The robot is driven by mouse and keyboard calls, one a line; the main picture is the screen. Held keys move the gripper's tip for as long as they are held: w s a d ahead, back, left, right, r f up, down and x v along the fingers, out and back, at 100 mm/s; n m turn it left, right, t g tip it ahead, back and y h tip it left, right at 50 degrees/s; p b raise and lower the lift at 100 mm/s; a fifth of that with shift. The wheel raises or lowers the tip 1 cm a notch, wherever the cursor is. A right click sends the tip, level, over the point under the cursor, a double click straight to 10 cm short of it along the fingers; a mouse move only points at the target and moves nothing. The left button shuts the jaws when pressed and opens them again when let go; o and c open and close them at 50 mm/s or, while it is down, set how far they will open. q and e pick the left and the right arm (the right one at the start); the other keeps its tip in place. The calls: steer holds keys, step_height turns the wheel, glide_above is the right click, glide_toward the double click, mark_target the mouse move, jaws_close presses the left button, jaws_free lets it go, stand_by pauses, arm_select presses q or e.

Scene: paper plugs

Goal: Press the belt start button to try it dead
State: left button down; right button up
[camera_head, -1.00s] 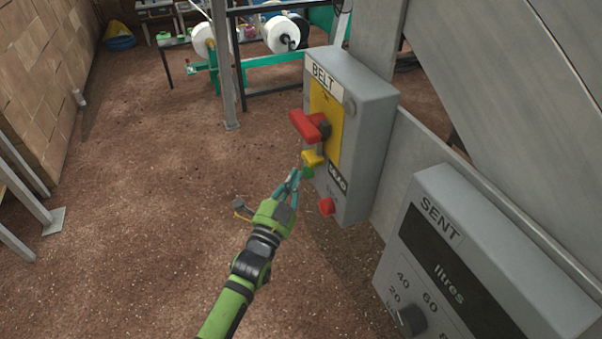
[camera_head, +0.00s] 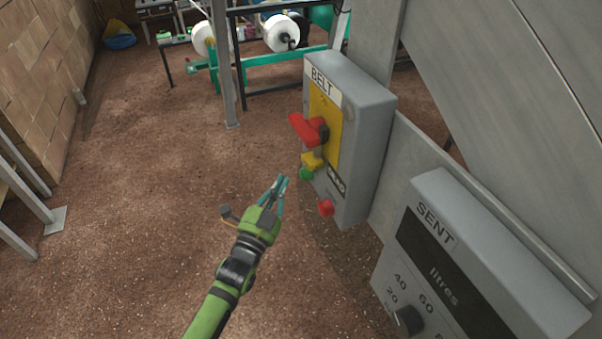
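The grey BELT box (camera_head: 365,160) is mounted on a metal post. On its front are a red handle (camera_head: 304,130) over a yellow plate (camera_head: 328,118), a small yellow piece (camera_head: 312,160) below the handle, a green button (camera_head: 306,173) and a red button (camera_head: 326,207) lowest. A small dark label beside the green button is hard to read. My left gripper (camera_head: 281,181) is in front of the box, left of and slightly below the green button in the picture. Its teal fingertips are together and empty, with a visible gap to the button. My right gripper is out of view.
A grey SENT box (camera_head: 440,200) marked litres, with a dark knob (camera_head: 408,320), stands at lower right. A steel post (camera_head: 222,70) and a green frame with white rolls (camera_head: 281,34) are behind. Brown floor (camera_head: 140,170) lies open to the left.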

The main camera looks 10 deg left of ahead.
arm_select(q)
steer(key=shift+s+a+p, duration=0.25)
steer(key=shift+s+a, duration=0.25)
steer(key=shift+a, duration=0.25)
steer(key=shift+s+a+p, duration=0.2)
steer(key=shift+s+a, duration=0.3)
steer(key=shift+a, duration=0.2)
steer(key=s+a+f+n+g+y, duration=0.1)
steer(key=s+f+n+g, duration=0.35)
steer(key=f, duration=1.05)
steer(key=s+a+f+n+g+y, duration=0.15)
steer(key=s+f+g, duration=0.45)
steer(key=f, duration=1)
steer(key=s+f+n+g, duration=0.2)
steer(key=s+f, duration=0.4)
steer(key=s, duration=0.6)
steer(key=s+a+f+n+g+y, duration=0.1)
steer(key=s+f+g, duration=0.2)
steer(key=s+f, duration=0.3)
steer(key=s+a+f+n+g, duration=0.1)
steer(key=s+f, duration=0.5)
steer(key=s, duration=1.1)
steer(key=n+g, duration=0.1)
steer(key=g, duration=0.1)
steer(key=shift+s+n+g+y, duration=0.3)
steer(key=shift+g+y, duration=0.05)
